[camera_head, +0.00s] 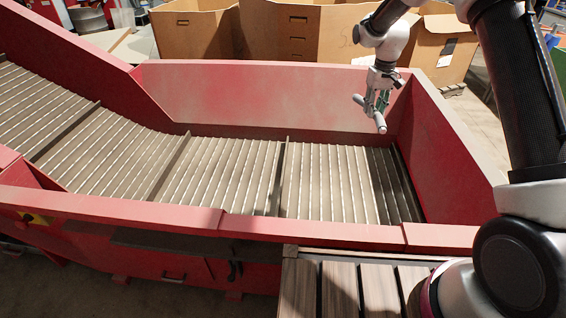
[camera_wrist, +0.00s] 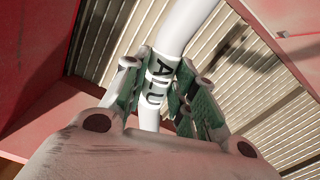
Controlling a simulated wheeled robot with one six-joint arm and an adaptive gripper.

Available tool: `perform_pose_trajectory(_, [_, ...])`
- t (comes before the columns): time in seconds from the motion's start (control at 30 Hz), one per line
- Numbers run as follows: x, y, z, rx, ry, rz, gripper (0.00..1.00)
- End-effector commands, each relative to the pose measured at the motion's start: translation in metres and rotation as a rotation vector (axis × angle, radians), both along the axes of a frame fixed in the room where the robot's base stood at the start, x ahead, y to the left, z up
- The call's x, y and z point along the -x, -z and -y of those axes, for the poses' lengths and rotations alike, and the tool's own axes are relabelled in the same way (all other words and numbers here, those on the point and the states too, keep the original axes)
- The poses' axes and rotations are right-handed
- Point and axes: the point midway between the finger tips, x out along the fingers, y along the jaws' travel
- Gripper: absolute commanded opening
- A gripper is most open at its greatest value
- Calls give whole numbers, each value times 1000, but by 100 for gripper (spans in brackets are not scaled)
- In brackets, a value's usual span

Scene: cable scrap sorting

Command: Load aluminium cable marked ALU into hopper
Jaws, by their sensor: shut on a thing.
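My gripper (camera_head: 380,97) hangs over the right end of the red hopper (camera_head: 270,97). It is shut on a short white cable (camera_head: 371,116) and holds it above the ribbed floor. In the wrist view the white cable (camera_wrist: 188,25) passes between the green-padded fingers (camera_wrist: 164,98). A label with dark letters ALU (camera_wrist: 160,78) faces the camera, right between the fingers. The hopper's slatted floor also shows behind the cable in the wrist view (camera_wrist: 110,35). The cable's lower part is hidden behind the gripper body.
The hopper's red walls surround the floor, with the front rim (camera_head: 315,232) nearest. A ribbed conveyor (camera_head: 45,105) rises to the left. Cardboard boxes (camera_head: 290,30) stand behind. A wooden slatted surface (camera_head: 345,290) lies in front at the right. The hopper floor looks clear.

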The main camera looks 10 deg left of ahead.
Motion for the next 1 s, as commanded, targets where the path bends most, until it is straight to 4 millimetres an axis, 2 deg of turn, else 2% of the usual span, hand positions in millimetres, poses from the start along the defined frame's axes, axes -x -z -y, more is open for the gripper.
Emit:
perform_pose_trajectory(0.43, [-2, 49, -1, 0, -4, -1, 0])
perform_pose_trajectory(0.6, [-2, 57, -1, 0, -4, 0, 0])
perform_pose_trajectory(0.87, [-2, 58, -1, 0, -4, 1, 0])
perform_pose_trajectory(0.9, [-2, 58, -1, 0, -4, 1, 33])
perform_pose_trajectory(1.0, [-1, 58, -1, 0, -4, 1, 51])
